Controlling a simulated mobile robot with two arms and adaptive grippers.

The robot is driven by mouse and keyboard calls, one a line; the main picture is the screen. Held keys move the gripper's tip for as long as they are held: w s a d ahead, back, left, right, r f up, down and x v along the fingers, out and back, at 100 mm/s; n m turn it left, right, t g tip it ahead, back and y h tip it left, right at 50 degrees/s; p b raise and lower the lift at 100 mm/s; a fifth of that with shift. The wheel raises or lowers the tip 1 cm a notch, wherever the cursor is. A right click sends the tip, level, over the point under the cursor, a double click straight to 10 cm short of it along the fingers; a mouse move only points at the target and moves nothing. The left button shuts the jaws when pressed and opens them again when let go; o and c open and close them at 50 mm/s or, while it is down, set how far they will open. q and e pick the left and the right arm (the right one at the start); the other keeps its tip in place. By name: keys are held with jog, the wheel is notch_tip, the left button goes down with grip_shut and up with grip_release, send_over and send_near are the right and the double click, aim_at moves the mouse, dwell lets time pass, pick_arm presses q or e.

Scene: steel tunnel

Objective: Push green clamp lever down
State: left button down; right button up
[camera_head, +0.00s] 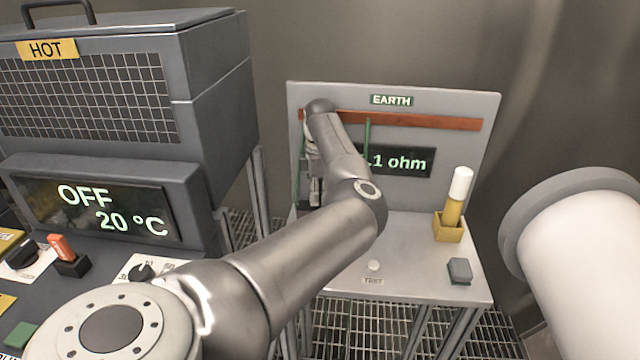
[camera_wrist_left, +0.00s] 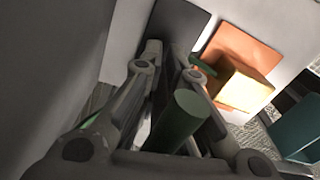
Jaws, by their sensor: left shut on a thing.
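The grey panel marked EARTH (camera_head: 392,100) carries a copper bar (camera_head: 430,122) and a display (camera_head: 410,161) whose visible part reads ".1 ohm". A thin green upright piece (camera_head: 367,135) shows in front of the bar; I cannot tell if it is the lever. My left gripper (camera_head: 312,188) is at the panel's left side, partly hidden by its own arm. In the left wrist view, the left gripper (camera_wrist_left: 170,65) is shut on a dark green cylinder (camera_wrist_left: 180,118). A small green part (camera_wrist_left: 203,67) is beside a brass block (camera_wrist_left: 242,88) on the copper bar (camera_wrist_left: 225,42). My right gripper is not in view.
On the bench (camera_head: 415,260) stand a yellow holder (camera_head: 447,230) with a white-capped yellow tool, a grey block (camera_head: 460,271) and a round button (camera_head: 374,265). A large oven marked HOT (camera_head: 90,100) stands at left, its display (camera_head: 98,208) reading OFF, 20 °C.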

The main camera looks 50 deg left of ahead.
pick_arm(q)
jog(key=shift+s+d+t+y+p, duration=0.2)
jog(key=shift+t+y+p, duration=0.35)
jog(key=shift+p, duration=0.25)
jog(key=shift+s+d+t+y+p, duration=0.15)
jog(key=shift+t+y+p, duration=0.15)
jog(key=shift+t+y, duration=0.6)
